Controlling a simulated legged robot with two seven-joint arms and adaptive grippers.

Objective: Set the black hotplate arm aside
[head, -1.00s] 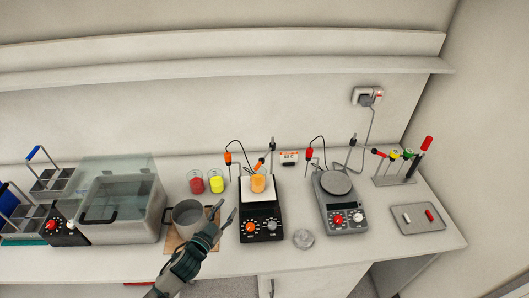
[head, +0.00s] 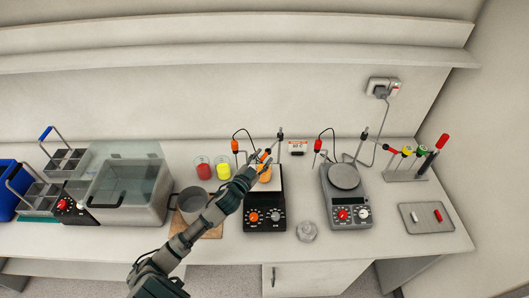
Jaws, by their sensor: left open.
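The black hotplate (head: 265,222) stands mid-bench with orange and grey knobs on its front. A beaker of orange liquid (head: 264,174) sits on its white top, partly hidden by my gripper. A thin stand rod (head: 279,148) rises behind it, and an orange-tipped probe arm (head: 235,147) with a black cable stands at its back left. My left gripper (head: 265,162) is open in front of the hotplate's upper part, its fingers near the beaker and the orange clamp piece. Whether it touches them I cannot tell. My right gripper is not in view.
A grey hotplate (head: 345,199) stands to the right, with a small glass dish (head: 306,231) between. Red (head: 203,168) and yellow (head: 223,168) beakers and a grey pot (head: 192,203) are left. A grey tray (head: 427,217) lies right. The front right bench is partly clear.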

